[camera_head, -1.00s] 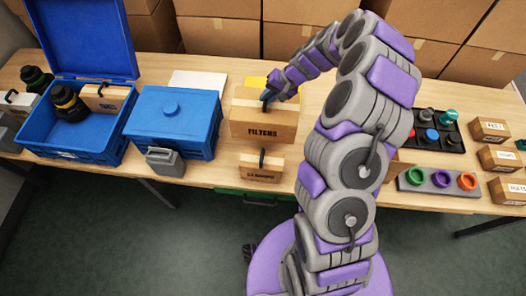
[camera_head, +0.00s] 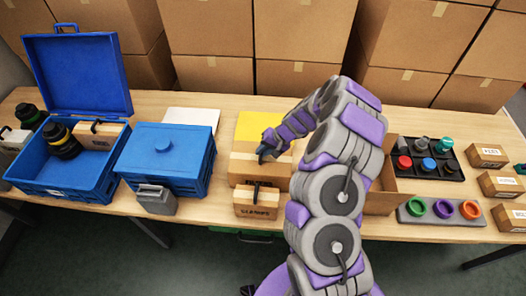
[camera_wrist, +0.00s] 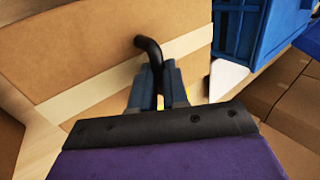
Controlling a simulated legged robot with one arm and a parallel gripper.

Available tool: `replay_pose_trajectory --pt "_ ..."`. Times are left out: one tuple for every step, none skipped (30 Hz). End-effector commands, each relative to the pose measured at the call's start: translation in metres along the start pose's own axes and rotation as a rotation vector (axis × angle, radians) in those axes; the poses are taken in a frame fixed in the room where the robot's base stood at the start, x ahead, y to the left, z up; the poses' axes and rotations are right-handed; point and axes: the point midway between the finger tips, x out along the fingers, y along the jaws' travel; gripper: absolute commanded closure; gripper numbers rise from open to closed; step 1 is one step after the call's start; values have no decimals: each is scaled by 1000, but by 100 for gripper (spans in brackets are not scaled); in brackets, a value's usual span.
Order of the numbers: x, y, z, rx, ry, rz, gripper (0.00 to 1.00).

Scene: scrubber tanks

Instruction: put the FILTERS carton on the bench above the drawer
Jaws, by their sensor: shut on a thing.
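The FILTERS carton (camera_head: 244,168) is a brown box with a pale tape band and a black handle. It stands behind a smaller carton (camera_head: 256,203), which hides most of its front and its label in the head view. My gripper (camera_head: 268,151) is shut on its handle. In the wrist view, my gripper (camera_wrist: 158,85) holds the black handle (camera_wrist: 149,48) above the carton's taped top (camera_wrist: 100,45). I cannot tell whether the carton touches the bench. The bench (camera_head: 215,212) is light wood. A green drawer front (camera_head: 240,234) shows below its front edge, partly hidden.
A closed blue crate (camera_head: 165,160) stands left of the carton, with a grey box (camera_head: 156,199) before it. An open blue crate (camera_head: 70,175) is farther left. A yellow sheet (camera_head: 262,125) lies behind. An open carton (camera_head: 383,192) and black tray (camera_head: 429,158) are right.

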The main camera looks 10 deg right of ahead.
Motion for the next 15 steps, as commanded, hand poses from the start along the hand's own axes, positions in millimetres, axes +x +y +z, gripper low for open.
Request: replay_pose_trajectory --pt "1 0 0 -1 2 2 100" --pt "0 0 0 -1 2 2 100" --pt "0 0 0 -1 3 1 100" --pt "0 0 -1 -1 3 1 100" --pt "0 -1 -1 -1 3 2 100" --pt "0 -1 -1 -1 3 2 100" --pt "0 -1 -1 -1 3 2 100" --pt "1 -1 -1 -1 3 2 100" --pt "1 -1 0 -1 3 3 82" --pt "1 -1 0 -1 3 3 79" --pt "0 -1 0 -1 3 2 76" --pt "0 0 -1 -1 3 2 72" --pt "0 0 -1 -1 3 2 70" --pt "0 0 -1 -1 3 2 67" --pt "0 0 -1 -1 3 2 63"
